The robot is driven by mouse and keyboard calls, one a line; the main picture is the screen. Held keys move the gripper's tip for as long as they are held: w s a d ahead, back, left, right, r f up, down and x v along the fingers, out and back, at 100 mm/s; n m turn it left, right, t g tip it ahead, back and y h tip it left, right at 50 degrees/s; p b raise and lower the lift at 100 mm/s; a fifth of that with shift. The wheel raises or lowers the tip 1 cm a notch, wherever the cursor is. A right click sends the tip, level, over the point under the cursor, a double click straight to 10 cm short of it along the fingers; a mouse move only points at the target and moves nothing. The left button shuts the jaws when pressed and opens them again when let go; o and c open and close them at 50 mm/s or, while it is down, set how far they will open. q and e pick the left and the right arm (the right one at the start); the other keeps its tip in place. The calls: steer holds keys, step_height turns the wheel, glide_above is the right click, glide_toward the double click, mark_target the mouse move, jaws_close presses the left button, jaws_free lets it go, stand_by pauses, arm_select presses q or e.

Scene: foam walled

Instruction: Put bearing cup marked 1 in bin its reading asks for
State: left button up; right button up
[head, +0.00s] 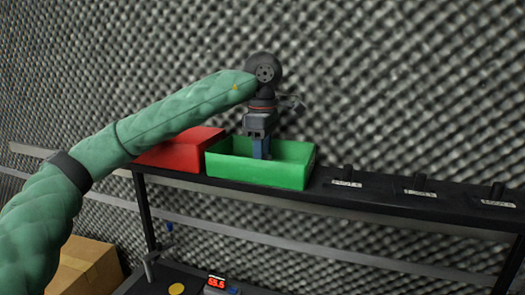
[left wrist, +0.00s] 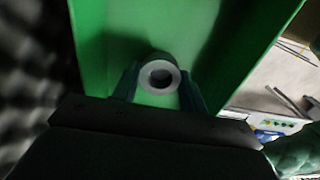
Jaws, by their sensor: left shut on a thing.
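A grey ring-shaped bearing cup (left wrist: 161,77) shows between the fingers of my left gripper (left wrist: 160,88) in the left wrist view. The gripper is shut on it. In the head view my left gripper (head: 261,150) points down into the green bin (head: 258,174), its fingertips and the cup hidden behind the front wall. The green bin wall (left wrist: 210,30) fills much of the left wrist view. The red bin (head: 178,148) stands left of the green one. A small display with red digits (head: 216,281) sits low; it appears to read 65.5. I see no number on the cup.
Both bins stand on a dark shelf (head: 350,200). Several small black pegs with white labels (head: 419,187) stand along its right part. A cardboard box (head: 85,265) and a yellow disc (head: 176,288) are lower left. Textured foam wall is close behind.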

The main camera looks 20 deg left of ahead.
arm_select(q)
steer(key=shift+f, duration=0.15)
steer(key=shift+f, duration=0.1)
steer(key=o, duration=1.1)
